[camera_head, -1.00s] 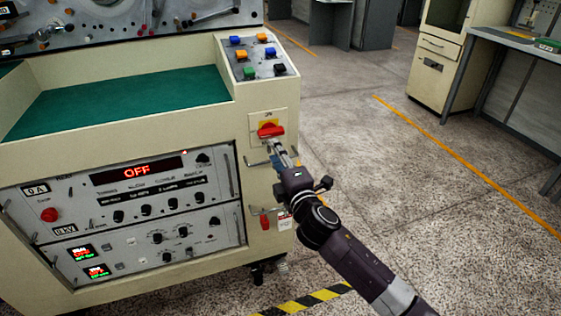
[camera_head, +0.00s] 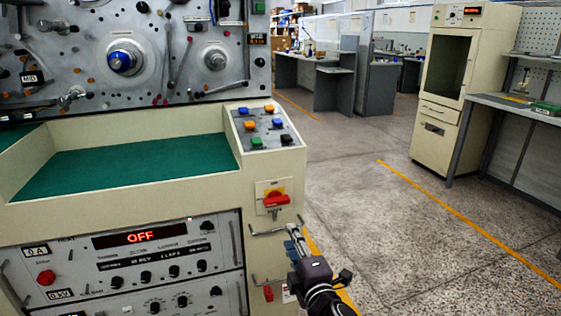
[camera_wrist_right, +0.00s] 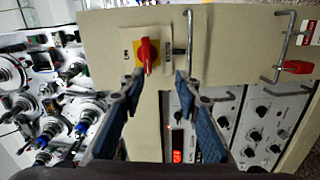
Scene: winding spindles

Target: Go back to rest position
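My right gripper (camera_head: 292,232) is in front of the cream machine (camera_head: 262,225), below and a little right of the red rotary switch (camera_head: 276,199) with its yellow plate. In the right wrist view the two blue-padded fingers (camera_wrist_right: 158,82) stand apart with nothing between them. The red switch (camera_wrist_right: 147,57) shows beyond the fingertips, apart from them. My right forearm is mostly cut off by the lower edge of the head view. My left gripper is in neither view.
Metal handles (camera_head: 274,230) stick out of the machine front near my right gripper. The display (camera_head: 140,237) reads OFF. Colored buttons (camera_head: 266,126) sit on top. Open floor (camera_head: 365,225) lies to the right, with a beige cabinet (camera_head: 445,80) and a desk farther back.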

